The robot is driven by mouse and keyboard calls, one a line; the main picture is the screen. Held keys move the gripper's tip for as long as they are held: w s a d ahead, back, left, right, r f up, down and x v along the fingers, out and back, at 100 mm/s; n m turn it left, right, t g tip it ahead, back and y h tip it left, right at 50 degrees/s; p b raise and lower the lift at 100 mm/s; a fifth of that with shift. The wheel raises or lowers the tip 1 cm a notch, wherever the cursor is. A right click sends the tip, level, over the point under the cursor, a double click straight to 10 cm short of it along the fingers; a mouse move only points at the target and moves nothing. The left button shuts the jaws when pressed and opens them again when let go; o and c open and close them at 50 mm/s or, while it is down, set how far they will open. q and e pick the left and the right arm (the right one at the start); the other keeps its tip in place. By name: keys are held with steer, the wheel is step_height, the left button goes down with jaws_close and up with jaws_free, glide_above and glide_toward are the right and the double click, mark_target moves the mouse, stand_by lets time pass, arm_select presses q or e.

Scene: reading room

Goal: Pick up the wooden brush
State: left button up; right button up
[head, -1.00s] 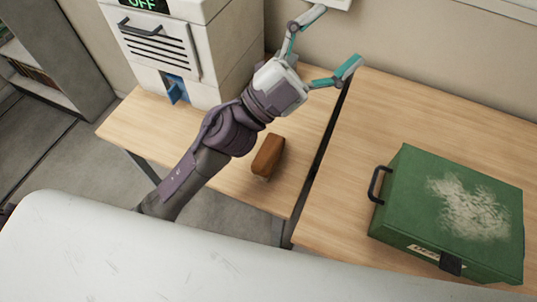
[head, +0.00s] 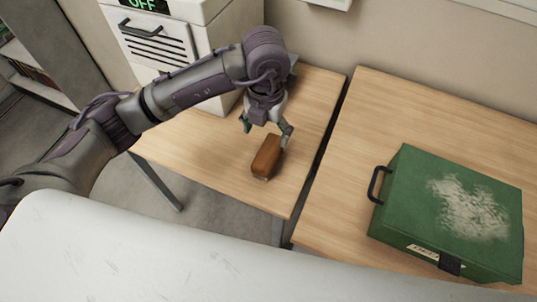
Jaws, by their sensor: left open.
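The wooden brush (head: 266,156) is a small brown block with a pale underside. It lies on the left wooden table, near that table's right edge. My left gripper (head: 266,130) points down just behind the brush, with its fingers apart. Its right finger comes close to the brush's far end; I cannot tell whether it touches. My right gripper is not in the head view.
A white machine (head: 172,45) with an "OFF" display stands at the back left. A green case (head: 420,190) with a black handle lies on the right table (head: 335,205). A dark gap separates the two tables. A grey shelf (head: 55,45) is at far left.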

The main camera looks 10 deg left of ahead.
mark_target(269, 151)
arm_select(q)
step_height(269, 151, down, 5)
steer(key=shift+r, duration=0.15)
steer(key=shift+w+d+f+p, duration=0.15)
steer(key=shift+f+p, duration=0.15)
steer(key=shift+f, duration=1.05)
steer(key=shift+d+f+p, duration=0.1)
steer(key=shift+f+p, duration=0.15)
steer(key=shift+f, duration=1.05)
steer(key=c, duration=1.3)
steer(key=shift+r, duration=0.15)
steer(key=shift+r, duration=0.6)
step_height(269, 151, up, 3)
steer(key=shift+w+f+b, duration=0.1)
steer(key=shift+b, duration=0.25)
steer(key=shift+c, duration=0.2)
steer(key=s+d+r, duration=0.2)
steer(key=d+r, duration=0.1)
steer(key=d, duration=0.2)
steer(key=s+d+r+b, duration=0.1)
steer(key=d+r, duration=0.2)
steer(key=d, duration=0.3)
steer(key=shift+s+r+b, duration=0.3)
steer(key=shift+s+r, duration=0.1)
